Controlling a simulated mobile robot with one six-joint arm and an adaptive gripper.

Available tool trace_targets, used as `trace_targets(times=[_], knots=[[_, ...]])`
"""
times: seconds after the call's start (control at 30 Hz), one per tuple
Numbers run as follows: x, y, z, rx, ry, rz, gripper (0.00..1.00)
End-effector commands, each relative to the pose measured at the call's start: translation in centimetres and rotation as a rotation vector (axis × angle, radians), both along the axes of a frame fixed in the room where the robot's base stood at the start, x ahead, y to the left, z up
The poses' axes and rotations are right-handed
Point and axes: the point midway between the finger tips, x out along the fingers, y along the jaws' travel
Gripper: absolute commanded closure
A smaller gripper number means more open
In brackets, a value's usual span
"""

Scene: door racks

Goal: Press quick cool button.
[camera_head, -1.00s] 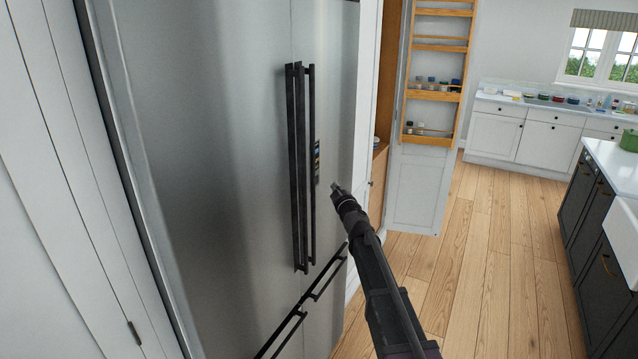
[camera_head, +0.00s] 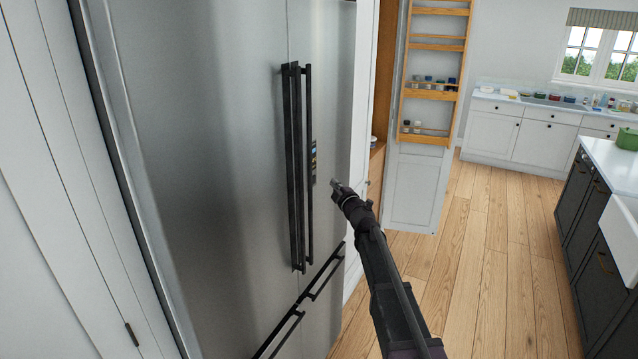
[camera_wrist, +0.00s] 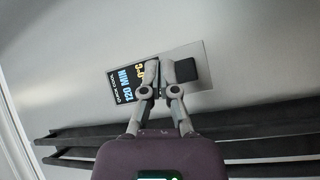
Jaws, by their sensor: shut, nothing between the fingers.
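The control panel (camera_head: 313,162) is a narrow strip on the steel fridge (camera_head: 225,150), just right of the long dark handles. A dark square (camera_wrist: 187,69), which looks like the button, sits at the panel's right part. My gripper (camera_head: 335,184) is just right of and below the panel in the head view. In the wrist view its closed fingertips (camera_wrist: 162,70) overlap the panel between display and square, hiding part of it. Contact cannot be told.
Long vertical handles (camera_head: 296,165) stand out from the fridge beside the panel; they cross the lower wrist view (camera_wrist: 245,115). Lower drawer handles (camera_head: 322,275) jut out below. An open door rack (camera_head: 430,90) with jars is behind. The wooden floor (camera_head: 490,240) to the right is clear.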

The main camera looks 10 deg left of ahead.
Motion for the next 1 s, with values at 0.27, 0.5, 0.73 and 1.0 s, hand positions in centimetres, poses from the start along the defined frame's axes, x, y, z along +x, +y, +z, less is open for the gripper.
trace_targets(times=[0.27, 0.5, 0.73, 1.0], knots=[[0.3, -1.1, 0.7, -0.307, -0.236, 0.080, 1.00], [0.0, -2.0, 1.0, -0.559, -0.459, 0.147, 1.00], [-0.4, -3.1, 0.9, -0.781, -0.685, 0.205, 1.00], [-1.2, -4.6, 0.6, -1.015, -0.970, 0.270, 1.00]])
